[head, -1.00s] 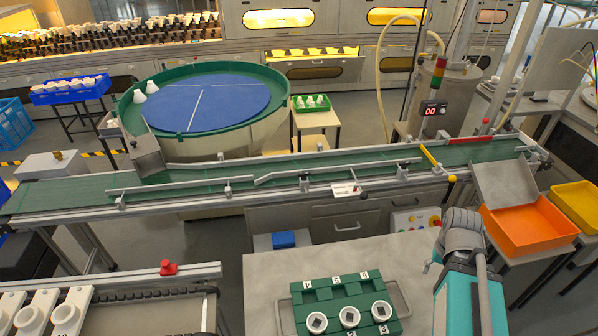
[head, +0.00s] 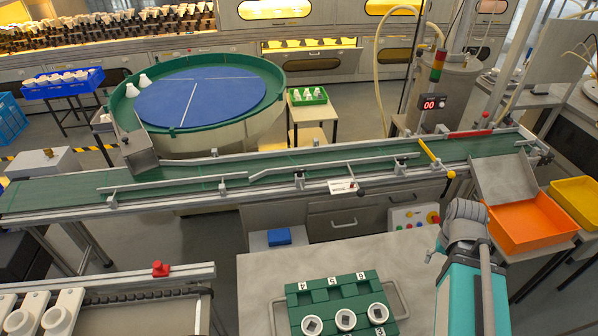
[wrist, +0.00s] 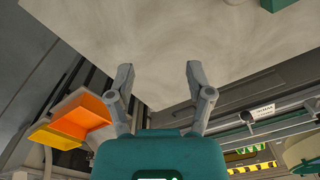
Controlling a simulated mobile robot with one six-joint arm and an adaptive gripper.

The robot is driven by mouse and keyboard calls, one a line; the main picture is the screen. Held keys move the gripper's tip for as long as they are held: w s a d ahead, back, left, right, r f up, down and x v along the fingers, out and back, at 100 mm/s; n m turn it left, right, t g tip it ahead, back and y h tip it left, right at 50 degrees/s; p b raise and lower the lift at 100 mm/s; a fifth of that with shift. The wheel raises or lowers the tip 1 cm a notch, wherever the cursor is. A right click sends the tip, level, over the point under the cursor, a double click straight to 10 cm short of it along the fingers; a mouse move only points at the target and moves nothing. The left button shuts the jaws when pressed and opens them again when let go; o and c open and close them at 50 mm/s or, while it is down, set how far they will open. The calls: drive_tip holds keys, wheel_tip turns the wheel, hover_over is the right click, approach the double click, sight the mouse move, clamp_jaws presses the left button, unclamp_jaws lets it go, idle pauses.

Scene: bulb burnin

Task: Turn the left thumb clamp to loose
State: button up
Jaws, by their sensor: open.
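Small grey clamps hold the guide rails along the near side of the green conveyor (head: 200,187). One clamp (head: 299,180) is left of a white label plate (head: 343,186), and another clamp (head: 400,166) is farther right. They are too small to read as tight or loose. The label plate also shows at the right of the wrist view (wrist: 263,110), with a dark knob beside it. My gripper (wrist: 158,70) is open and empty, its fingers apart over the pale worktop, touching no clamp. In the head view only my arm shows, at the lower right; the fingers are hidden.
A green numbered fixture (head: 340,290) with white round parts sits on the worktop (head: 265,275). An orange bin (head: 530,222) and a yellow bin (head: 577,200) stand at the right. A yellow gate (head: 430,153) crosses the conveyor. The worktop's middle is mostly clear.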

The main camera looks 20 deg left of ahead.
drive_tip(key=w+a+r+m+p, duration=0.1)
drive_tip(key=w+a+m, duration=0.2)
drive_tip(key=w+a, duration=0.75)
wheel_tip(320, 180, up, 3)
drive_tip(key=m+p, duration=0.3)
drive_tip(key=m, duration=0.6)
hover_over(300, 171)
drive_tip(key=shift+w+a, duration=0.2)
drive_tip(key=shift+w, duration=0.05)
drive_tip(key=shift+f, duration=0.15)
wheel_tip(300, 171, down, 14)
drive_tip(key=b, duration=1.3)
drive_tip(key=shift+r+b, duration=0.25)
drive_tip(key=shift+b, duration=0.15)
